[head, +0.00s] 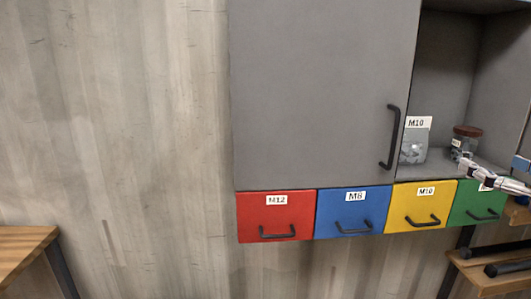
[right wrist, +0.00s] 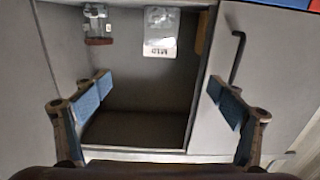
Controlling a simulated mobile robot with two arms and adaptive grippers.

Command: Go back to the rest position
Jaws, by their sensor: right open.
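My right gripper (head: 503,178) shows only in part at the right edge of the head view, in front of the cabinet's open compartment and near the green drawer. In the right wrist view my right gripper (right wrist: 160,101) has its two blue-padded fingers wide apart with nothing between them. It faces the open compartment, which appears upside down there. My left gripper is in neither view.
A grey cabinet (head: 320,90) has its door shut beside an open compartment. Inside are a bag labelled M10 (head: 414,148) and a brown-lidded jar (head: 466,138). Red (head: 255,217), blue (head: 335,222), yellow (head: 400,215) and green drawers (head: 466,209) are below. A wooden bench (head: 22,243) stands lower left.

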